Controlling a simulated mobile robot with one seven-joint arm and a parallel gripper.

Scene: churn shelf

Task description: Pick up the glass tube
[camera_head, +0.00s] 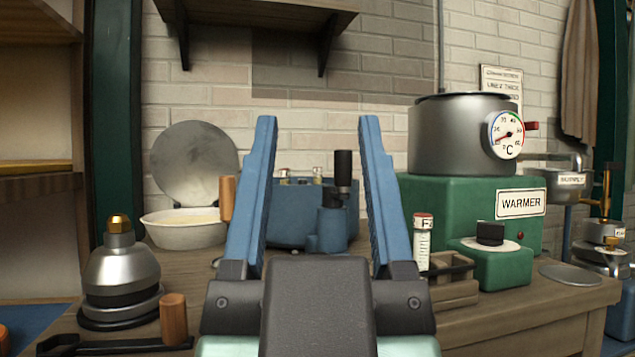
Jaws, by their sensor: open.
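A glass tube (423,243) with graduation marks and a red and white top marked "F" stands upright, just right of my gripper. Its lower part is at a small wooden rack (455,290); I cannot tell how deep it sits. My gripper (318,122) fills the middle foreground, its two blue fingers wide apart with nothing held between them. The tube is outside the right finger, apart from it in the picture. Small capped tops (317,173) show at a blue machine (290,215) seen between the fingers; what they belong to is mostly hidden.
The wooden bench holds a green warmer (470,200) with a steel pot (455,135), a small green device (490,262), a white bowl (180,230) and a metal burner-like vessel (122,270). A wooden shelf (260,15) hangs above. Bench room at front left is narrow.

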